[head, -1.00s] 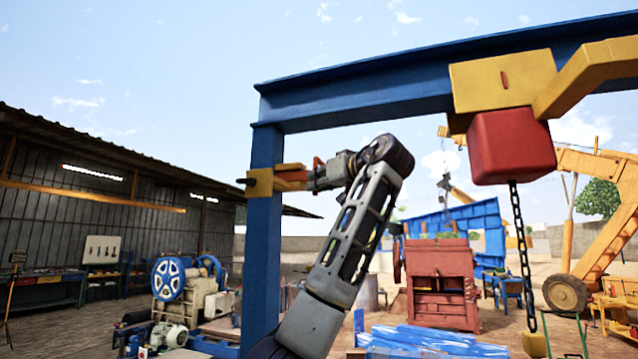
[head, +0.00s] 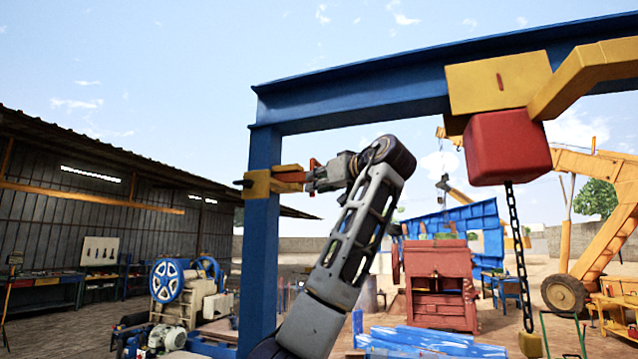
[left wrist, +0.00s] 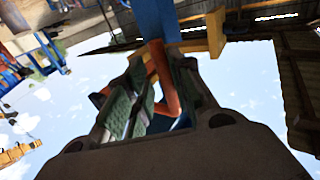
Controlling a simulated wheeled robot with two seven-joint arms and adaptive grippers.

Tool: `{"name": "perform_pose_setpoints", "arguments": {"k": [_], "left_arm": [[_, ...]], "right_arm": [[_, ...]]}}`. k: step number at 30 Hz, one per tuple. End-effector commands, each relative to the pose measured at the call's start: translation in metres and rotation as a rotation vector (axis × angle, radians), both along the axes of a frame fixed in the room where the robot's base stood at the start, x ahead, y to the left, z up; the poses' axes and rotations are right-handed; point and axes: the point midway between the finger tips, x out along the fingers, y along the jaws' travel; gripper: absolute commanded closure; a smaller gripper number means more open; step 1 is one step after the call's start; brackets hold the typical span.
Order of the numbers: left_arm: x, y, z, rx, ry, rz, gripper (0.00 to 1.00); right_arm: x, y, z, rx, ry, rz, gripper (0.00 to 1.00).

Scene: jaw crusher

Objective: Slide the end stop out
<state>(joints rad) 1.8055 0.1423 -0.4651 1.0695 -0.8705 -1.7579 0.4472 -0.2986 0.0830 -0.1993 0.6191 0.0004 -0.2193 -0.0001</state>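The end stop appears to be the yellow block (head: 262,183) on the blue post (head: 263,225), with a dark pin on its left and an orange handle (head: 313,163) on its right. My left gripper (head: 314,176) is at this handle, right of the post. In the left wrist view, the bent orange handle (left wrist: 161,75) lies between the two fingers (left wrist: 160,80), one with green pads. Whether both fingers press on it is unclear. My right gripper is not in view.
A blue beam (head: 360,90) runs overhead from the post. It carries a yellow trolley plate (head: 490,83), a red hoist block (head: 508,148) and a hanging chain (head: 518,240). A red crusher (head: 440,285) stands behind. Open air surrounds my left arm.

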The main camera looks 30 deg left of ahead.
Motion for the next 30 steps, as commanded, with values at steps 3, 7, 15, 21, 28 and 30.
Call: {"name": "perform_pose_setpoints", "arguments": {"k": [3, 7, 15, 21, 28, 30], "left_arm": [[-0.002, -0.008, 0.0, 0.001, 0.0, -0.001, 0.77], [-0.007, -0.021, 0.0, 0.002, -0.001, -0.004, 0.77], [-0.021, -0.058, 0.0, 0.002, -0.002, -0.003, 0.77], [-0.031, -0.086, 0.0, 0.003, -0.001, -0.004, 0.77], [-0.038, -0.106, 0.0, 0.002, -0.001, -0.003, 0.77], [-0.04, -0.109, 0.0, 0.002, -0.001, -0.002, 0.77]], "right_arm": [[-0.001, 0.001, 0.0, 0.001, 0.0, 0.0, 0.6], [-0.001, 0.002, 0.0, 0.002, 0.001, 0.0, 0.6], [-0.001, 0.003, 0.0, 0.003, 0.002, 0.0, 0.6], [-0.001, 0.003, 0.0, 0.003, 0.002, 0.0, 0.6], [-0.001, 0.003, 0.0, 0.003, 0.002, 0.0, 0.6], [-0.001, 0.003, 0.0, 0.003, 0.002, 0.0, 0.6]]}}
